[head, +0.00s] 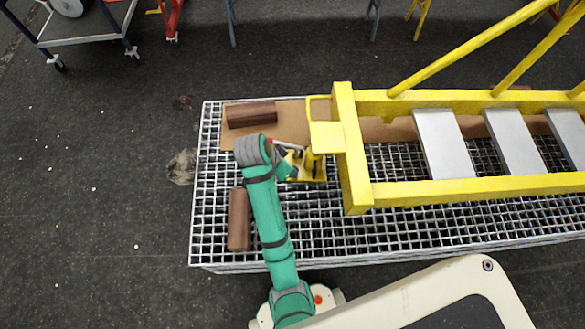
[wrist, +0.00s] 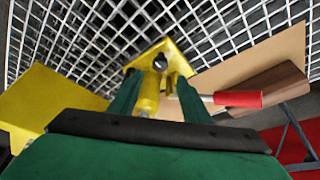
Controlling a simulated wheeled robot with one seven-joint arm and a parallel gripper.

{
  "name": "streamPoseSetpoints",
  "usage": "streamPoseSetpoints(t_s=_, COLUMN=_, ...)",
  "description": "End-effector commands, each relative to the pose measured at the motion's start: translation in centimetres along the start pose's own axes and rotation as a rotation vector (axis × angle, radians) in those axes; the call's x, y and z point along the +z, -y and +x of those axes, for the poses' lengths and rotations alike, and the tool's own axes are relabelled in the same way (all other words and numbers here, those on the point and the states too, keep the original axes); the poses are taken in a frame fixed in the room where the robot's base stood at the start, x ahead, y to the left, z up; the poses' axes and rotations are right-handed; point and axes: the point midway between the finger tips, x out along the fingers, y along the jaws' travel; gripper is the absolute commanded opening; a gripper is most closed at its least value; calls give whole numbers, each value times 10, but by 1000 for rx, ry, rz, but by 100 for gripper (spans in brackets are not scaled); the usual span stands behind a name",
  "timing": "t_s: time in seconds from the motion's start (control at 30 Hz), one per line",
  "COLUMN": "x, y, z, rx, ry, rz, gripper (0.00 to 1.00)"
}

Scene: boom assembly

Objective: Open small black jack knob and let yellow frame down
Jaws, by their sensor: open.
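The yellow frame (head: 352,150) lies at the right in the head view, its near-left end above a yellow jack (head: 316,165) on the grating. My gripper (head: 291,166) is at the jack's left side, partly hidden by my arm. In the wrist view, my gripper (wrist: 158,80) is open, its two green fingers on either side of a yellow part of the jack (wrist: 148,100). A small round dark and grey piece (wrist: 160,63) shows between the fingertips; I cannot tell if it is the black knob. Contact with the fingers is unclear.
A red handle (wrist: 238,98) sticks out to the right of the fingers in the wrist view. A cardboard sheet (head: 290,120) lies under the frame.

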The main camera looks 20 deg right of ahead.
Motion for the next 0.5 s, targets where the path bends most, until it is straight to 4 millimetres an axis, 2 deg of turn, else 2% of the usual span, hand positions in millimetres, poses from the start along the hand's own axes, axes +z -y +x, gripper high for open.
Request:
streamPoseSetpoints(t_s=0.3, x=0, y=-1, z=57, rx=3, ry=1, rz=-1, gripper=44)
streamPoseSetpoints(t_s=0.5, x=0, y=0, z=77, rx=0, ry=0, rz=-1, gripper=44)
